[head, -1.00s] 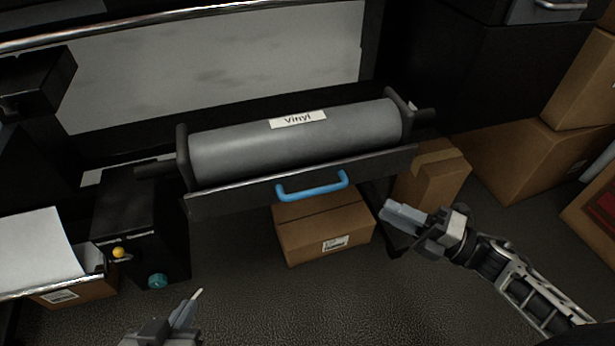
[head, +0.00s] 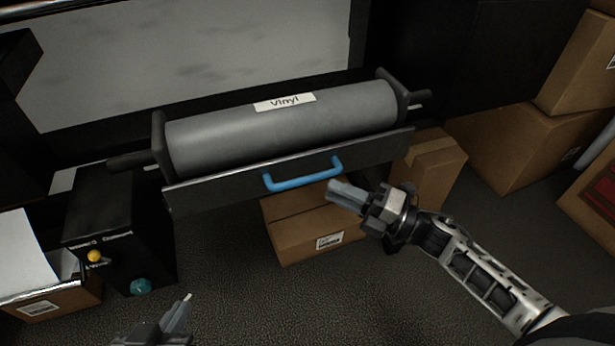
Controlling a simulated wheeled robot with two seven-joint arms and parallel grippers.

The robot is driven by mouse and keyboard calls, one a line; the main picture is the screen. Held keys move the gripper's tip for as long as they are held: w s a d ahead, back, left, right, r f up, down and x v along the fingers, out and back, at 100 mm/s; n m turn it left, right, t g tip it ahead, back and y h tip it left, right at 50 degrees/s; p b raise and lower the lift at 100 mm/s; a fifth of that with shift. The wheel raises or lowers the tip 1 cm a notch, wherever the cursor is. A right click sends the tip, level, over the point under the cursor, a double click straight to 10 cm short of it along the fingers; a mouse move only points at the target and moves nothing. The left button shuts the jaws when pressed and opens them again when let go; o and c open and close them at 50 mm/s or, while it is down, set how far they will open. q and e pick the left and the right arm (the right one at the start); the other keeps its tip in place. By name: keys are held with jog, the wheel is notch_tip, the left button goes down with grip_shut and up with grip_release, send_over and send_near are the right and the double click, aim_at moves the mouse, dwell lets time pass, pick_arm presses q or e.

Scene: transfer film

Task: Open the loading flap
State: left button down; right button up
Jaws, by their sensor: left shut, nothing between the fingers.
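The loading flap (head: 215,190) is a long dark panel below a grey roll labelled "Vinyl" (head: 290,119). A blue handle (head: 302,180) is fixed on its front. The flap looks closed, standing along the front of the roll. My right gripper (head: 332,194) is just below and right of the handle's right end, pointing left, and does not hold it. Its fingers look close together; whether a gap lies between them is hard to see. My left gripper (head: 187,301) is low at the bottom edge, shut and empty, well away from the flap.
A black control box (head: 110,230) with a yellow button (head: 94,256) and a teal knob (head: 140,287) stands left of the flap. A cardboard box (head: 295,240) sits on the floor under it. More boxes (head: 515,150) stand at the right.

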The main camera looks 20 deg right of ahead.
aim_at(307, 176)
jog(key=x, duration=0.7)
jog(key=shift+w, duration=0.1)
jog(key=shift+f, duration=0.1)
grip_shut()
